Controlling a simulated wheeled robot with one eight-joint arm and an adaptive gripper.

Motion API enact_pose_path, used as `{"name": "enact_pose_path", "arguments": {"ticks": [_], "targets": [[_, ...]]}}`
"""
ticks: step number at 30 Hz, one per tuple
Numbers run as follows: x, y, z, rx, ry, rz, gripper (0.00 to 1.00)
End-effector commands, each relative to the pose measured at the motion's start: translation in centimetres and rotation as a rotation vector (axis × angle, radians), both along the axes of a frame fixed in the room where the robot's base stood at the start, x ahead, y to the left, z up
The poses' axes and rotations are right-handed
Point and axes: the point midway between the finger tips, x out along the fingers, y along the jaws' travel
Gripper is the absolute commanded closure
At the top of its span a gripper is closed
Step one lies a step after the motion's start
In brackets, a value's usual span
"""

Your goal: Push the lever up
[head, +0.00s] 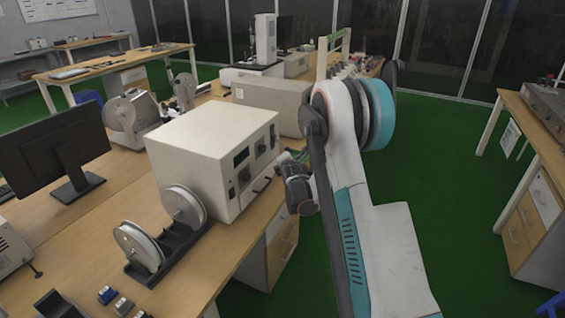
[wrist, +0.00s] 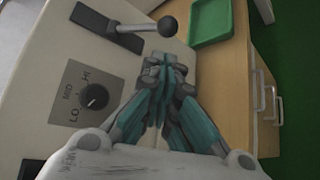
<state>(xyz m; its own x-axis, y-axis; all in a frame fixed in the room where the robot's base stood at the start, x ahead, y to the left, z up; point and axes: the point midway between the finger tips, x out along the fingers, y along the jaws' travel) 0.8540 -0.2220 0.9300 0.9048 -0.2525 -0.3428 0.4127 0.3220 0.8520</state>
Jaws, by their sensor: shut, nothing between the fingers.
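A lever with a dark round knob (wrist: 167,26) on a metal rod sticks out of a black slotted plate (wrist: 95,22) on the front of a cream machine in the wrist view. My gripper (wrist: 168,68) is shut and empty, its fingertips close to the knob in the picture and apparently apart from it. The cream machine (head: 200,135) stands on the bench in the head view. My gripper (head: 285,157) is partly seen there beside the machine's front face, partly behind my arm. The lever is hard to make out in the head view.
Green floor is open on the right.

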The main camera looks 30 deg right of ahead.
Motion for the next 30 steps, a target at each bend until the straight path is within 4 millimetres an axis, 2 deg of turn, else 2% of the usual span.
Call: {"name": "enact_pose_path", "arguments": {"ticks": [6, 12, 30], "targets": [[3.4, -1.0, -1.5, 0.0, 0.0, 0.0, 1.0], [5.1, -1.4, -2.0, 0.0, 0.0, 0.0, 1.0], [5.3, -1.6, -1.9, -0.011, 0.015, 0.0, 1.0]]}}
